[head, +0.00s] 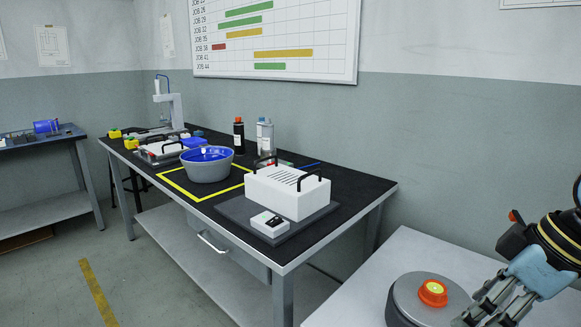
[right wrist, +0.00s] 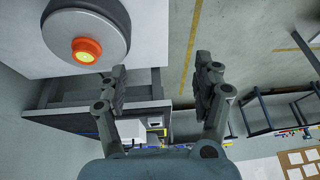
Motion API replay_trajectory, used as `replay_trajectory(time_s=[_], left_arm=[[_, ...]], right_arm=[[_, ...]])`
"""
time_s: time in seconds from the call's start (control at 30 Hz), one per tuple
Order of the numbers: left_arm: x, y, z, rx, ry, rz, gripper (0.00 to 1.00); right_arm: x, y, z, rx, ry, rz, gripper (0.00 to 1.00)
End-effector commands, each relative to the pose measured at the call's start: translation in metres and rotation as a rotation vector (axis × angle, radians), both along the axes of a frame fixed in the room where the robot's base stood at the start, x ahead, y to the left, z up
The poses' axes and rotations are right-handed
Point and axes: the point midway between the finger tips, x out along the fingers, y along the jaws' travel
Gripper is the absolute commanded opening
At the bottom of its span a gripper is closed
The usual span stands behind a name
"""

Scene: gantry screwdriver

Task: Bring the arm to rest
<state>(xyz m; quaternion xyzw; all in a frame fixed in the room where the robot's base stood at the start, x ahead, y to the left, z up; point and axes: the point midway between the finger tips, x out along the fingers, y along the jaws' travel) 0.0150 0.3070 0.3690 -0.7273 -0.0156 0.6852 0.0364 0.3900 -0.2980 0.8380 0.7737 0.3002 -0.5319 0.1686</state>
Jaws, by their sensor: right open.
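My right gripper (head: 492,308) is at the lower right in the head view, beside a round grey pedestal (head: 405,291) with an orange-ringed, yellow-green button (head: 433,291) on top. In the right wrist view my right gripper (right wrist: 160,72) is open, with nothing between its fingers. The grey pedestal (right wrist: 112,15) and its button (right wrist: 86,50) lie to the upper left of the fingers there. The gripper looks apart from the button. My left gripper is in neither view.
The pedestal stands on a light table (head: 410,245). A black-topped bench (head: 370,190) holds a white slotted box (head: 287,192), a grey bowl with blue inside (head: 208,168), bottles (head: 239,140) and a small gantry device (head: 172,105). Floor (head: 150,260) is open at left.

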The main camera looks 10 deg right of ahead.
Motion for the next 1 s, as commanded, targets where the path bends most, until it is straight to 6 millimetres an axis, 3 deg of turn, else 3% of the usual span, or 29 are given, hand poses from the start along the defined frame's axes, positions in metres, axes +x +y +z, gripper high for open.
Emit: replay_trajectory(time_s=[0.37, 0.57, 0.97, 1.0], left_arm=[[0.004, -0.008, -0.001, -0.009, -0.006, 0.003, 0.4], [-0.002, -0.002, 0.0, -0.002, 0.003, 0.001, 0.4], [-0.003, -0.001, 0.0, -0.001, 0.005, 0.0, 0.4], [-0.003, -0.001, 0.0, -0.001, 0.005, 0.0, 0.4]], right_arm=[[-0.047, 0.025, -0.037, -0.04, 0.023, -0.142, 0.68], [-0.086, 0.035, -0.052, -0.078, 0.035, -0.284, 0.68], [-0.169, 0.031, -0.052, -0.19, 0.056, -0.639, 0.68], [-0.165, 0.028, -0.062, -0.196, 0.058, -0.641, 0.68]])
